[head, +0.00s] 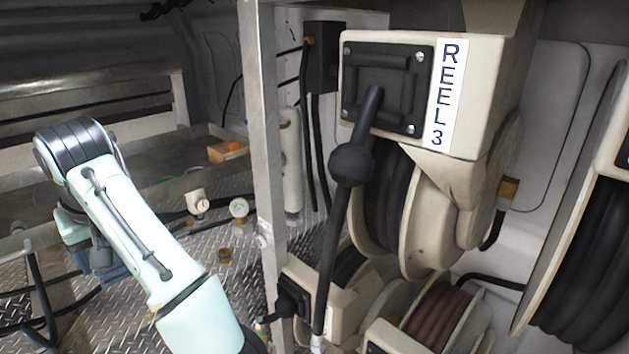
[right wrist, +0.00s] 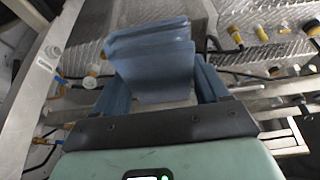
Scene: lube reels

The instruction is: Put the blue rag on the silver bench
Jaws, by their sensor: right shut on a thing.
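The blue rag (right wrist: 150,62) is a folded, layered cloth in the right wrist view. My right gripper (right wrist: 163,88) is shut on it, with a finger on either side. In the head view, one pale green arm of mine reaches up and left from the bottom. A small blue patch below its far end looks like the rag (head: 116,270), mostly hidden by the arm. My left gripper is not in view.
A metal post (head: 266,130) stands right of the arm. Hose reels, one labelled REEL 3 (head: 450,95), and a black ball-ended lever (head: 351,165) fill the right. Gauges (head: 238,207) and fittings sit over the diamond-plate floor (head: 200,245). An orange item (head: 228,150) lies behind.

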